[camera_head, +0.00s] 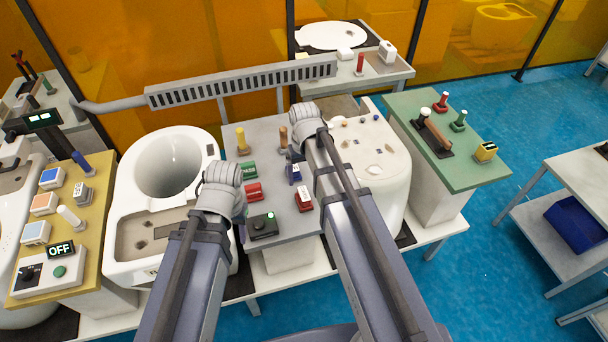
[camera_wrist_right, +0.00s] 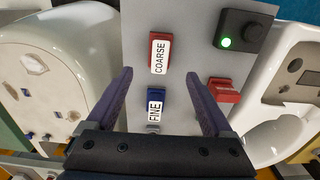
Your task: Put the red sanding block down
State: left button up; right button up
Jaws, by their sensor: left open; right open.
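The red sanding block with a white COARSE label (camera_wrist_right: 160,52) rests on the grey worktop, just beyond my right fingertips. In the head view the red block (camera_head: 304,200) sits near the worktop's front right edge. My right gripper (camera_wrist_right: 157,78) is open and nothing is gripped. The blue FINE block (camera_wrist_right: 155,105) lies between its fingers, nearer the palm; it also shows in the head view (camera_head: 294,174). My left gripper (camera_head: 230,190) is open at the worktop's left side, its fingertips mostly hidden by its wrist.
The grey worktop (camera_head: 268,134) also holds a green block (camera_head: 247,171), another red block (camera_head: 254,191) and a black box with a green button (camera_head: 263,226). White toilet bodies stand left (camera_head: 130,225) and right (camera_head: 385,180). A green-topped stand (camera_head: 465,170) is further right.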

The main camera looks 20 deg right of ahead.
pick_arm(q)
notch_tip(320, 180, up, 2)
jog(key=shift+r+p, duration=0.25)
jog(key=shift+p, duration=0.45)
pick_arm(e)
jog(key=s+a+r+n+h, duration=0.1)
jog(key=s+a+r+n, duration=0.1)
jog(key=s+a, duration=0.8)
jog(key=s+n, duration=0.1)
jog(key=s, duration=0.3)
jog(key=shift+s+a+r, duration=0.15)
jog(key=shift+a+r, duration=0.1)
jog(key=shift+r, duration=0.05)
